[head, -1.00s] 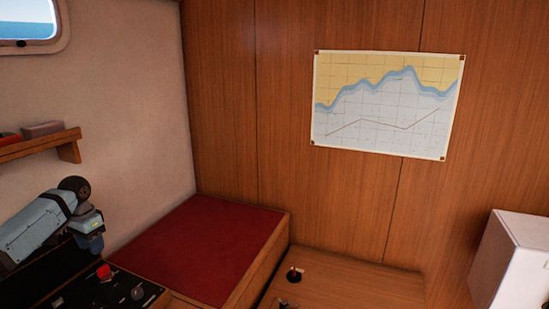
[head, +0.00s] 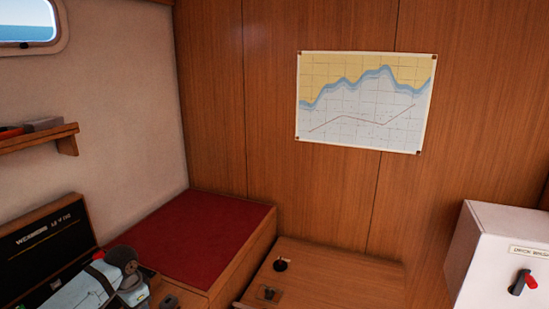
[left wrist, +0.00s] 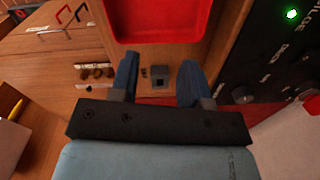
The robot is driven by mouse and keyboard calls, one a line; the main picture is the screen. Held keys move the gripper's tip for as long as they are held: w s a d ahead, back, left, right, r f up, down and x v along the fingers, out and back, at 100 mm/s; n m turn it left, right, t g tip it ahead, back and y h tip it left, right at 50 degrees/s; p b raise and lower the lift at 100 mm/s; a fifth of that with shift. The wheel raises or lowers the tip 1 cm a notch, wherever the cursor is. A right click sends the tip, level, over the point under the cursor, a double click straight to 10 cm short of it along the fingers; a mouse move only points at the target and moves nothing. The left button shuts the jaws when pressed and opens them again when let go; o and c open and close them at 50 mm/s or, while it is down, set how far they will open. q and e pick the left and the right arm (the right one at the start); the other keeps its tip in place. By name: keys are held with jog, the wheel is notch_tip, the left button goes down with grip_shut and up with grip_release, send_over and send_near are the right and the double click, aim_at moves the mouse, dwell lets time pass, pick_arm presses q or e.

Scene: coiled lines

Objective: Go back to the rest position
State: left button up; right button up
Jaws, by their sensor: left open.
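My left arm (head: 95,285) comes in at the lower left of the head view, low in front of a dark panel. Its fingertips do not show there. In the left wrist view my left gripper (left wrist: 158,75) has its two blue fingers spread apart with nothing held between them. A small grey square fitting (left wrist: 158,83) on a wooden surface shows beyond the gap between the fingers. My right gripper is in neither view.
A dark labelled panel (head: 40,240) stands beside my left arm. A red-topped bench (head: 200,235) and a wooden surface with small fittings (head: 330,270) lie ahead. A white box with a red-and-black switch (head: 495,240) is at the right. A red tray (left wrist: 160,20) shows in the wrist view.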

pick_arm(q)
jog(key=s+d+f+t+h, duration=0.1)
jog(key=s+d+f, duration=0.2)
jog(key=s+d, duration=0.55)
jog(key=s+d+f+t, duration=0.1)
jog(key=s+d+f, duration=0.2)
jog(key=s+d, duration=0.55)
jog(key=s+a+r+n+t, duration=0.1)
jog(key=s+r+n, duration=0.15)
jog(key=s, duration=0.65)
jog(key=s+a+r+n, duration=0.1)
jog(key=s+r, duration=0.2)
jog(key=s, duration=0.5)
jog(key=w+d+f+t+h+p, duration=0.1)
jog(key=w+d+f+t, duration=0.2)
jog(key=f+t, duration=0.1)
jog(key=w+d+f+t+h+p, duration=0.1)
jog(key=w+d+f+t+p, duration=0.1)
jog(key=f, duration=0.4)
jog(key=shift+w+d+m+t, duration=0.45)
jog(key=shift+w+d+t, duration=0.15)
jog(key=shift+d+t, duration=0.3)
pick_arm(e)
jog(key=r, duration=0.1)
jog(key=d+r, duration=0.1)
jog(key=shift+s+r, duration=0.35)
